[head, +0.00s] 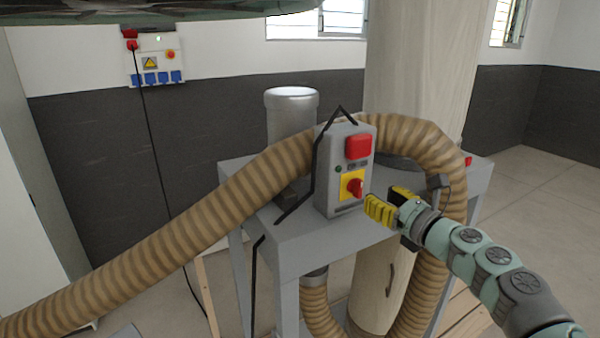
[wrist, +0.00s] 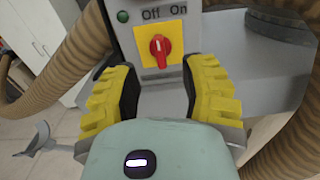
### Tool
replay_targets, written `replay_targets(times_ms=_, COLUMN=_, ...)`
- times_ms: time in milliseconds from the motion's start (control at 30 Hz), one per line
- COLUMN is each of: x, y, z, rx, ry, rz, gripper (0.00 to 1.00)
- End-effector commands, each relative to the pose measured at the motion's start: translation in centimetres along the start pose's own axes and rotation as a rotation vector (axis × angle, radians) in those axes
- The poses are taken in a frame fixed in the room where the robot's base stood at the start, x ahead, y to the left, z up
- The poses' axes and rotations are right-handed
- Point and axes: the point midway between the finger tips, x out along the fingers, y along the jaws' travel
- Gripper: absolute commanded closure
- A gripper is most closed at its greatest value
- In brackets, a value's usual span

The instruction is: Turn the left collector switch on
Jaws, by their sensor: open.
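The collector's grey switch box (head: 328,168) stands on a grey metal stand. Its rotary switch, a red knob on a yellow plate (head: 352,187), sits below a red block (head: 358,147). In the wrist view the red knob (wrist: 160,47) points roughly upright between the yellow pads, below the words "Off" and "On". A green light (wrist: 123,16) is at the upper left of the box. My gripper (head: 391,203) is open and empty, with its yellow fingers in front of the box, near the knob. It also shows in the wrist view (wrist: 160,90), with the knob beyond the fingertips and not gripped.
A ribbed tan hose (head: 237,183) arches behind the box and runs down to the left. The grey stand (head: 300,245) bears a grey motor (head: 291,115) and a tall pale bag (head: 420,65). A wall socket panel (head: 160,67) with a black cable is at back left.

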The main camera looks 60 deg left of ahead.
Motion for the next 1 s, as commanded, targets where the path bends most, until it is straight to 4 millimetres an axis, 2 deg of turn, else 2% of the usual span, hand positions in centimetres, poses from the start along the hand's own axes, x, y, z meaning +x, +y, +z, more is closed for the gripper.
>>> replay_targets(times_ms=33, x=0.8, y=0.2, z=0.5, rx=0.003, ry=-0.004, rz=0.006, gripper=0.58)
replay_targets(times_ms=200, x=2.9, y=0.3, z=0.5, rx=0.005, ry=-0.003, rz=0.007, gripper=0.58)
replay_targets(times_ms=500, x=5.9, y=0.2, z=0.4, rx=0.002, ry=-0.005, rz=0.004, gripper=0.58)
replay_targets(times_ms=733, x=7.3, y=0.2, z=0.3, rx=0.002, ry=-0.005, rz=0.004, gripper=0.58)
replay_targets(times_ms=1000, x=7.8, y=0.3, z=0.0, rx=0.001, ry=0.0, rz=0.006, gripper=0.58)
